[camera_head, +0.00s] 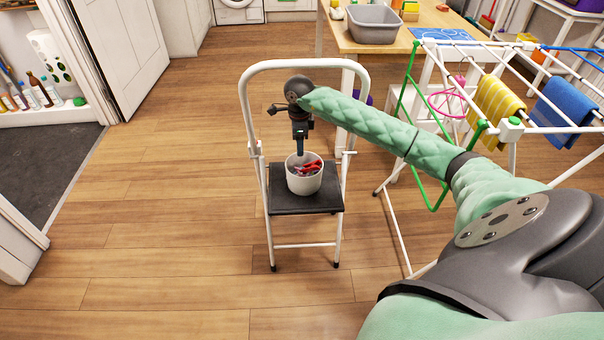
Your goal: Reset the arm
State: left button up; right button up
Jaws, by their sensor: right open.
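My right arm, in a green quilted sleeve (360,120), reaches from the lower right across the head view to the step stool. My right gripper (300,150) is open and points down just above a white pot (304,181). Its fingertips are close to the pot's opening; whether they touch anything inside is hard to tell. The pot stands upright on the black top of the white step stool (290,204) and holds red and other small items. My left gripper is not in view.
A drying rack (478,128) with yellow and blue cloths stands on the right, near my arm. A wooden table (440,20) with a grey basin (373,24) is behind. An open white door (122,55) is at the left. Wooden floor (150,240) is clear left and front.

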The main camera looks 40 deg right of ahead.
jog(key=shift+r, duration=0.35)
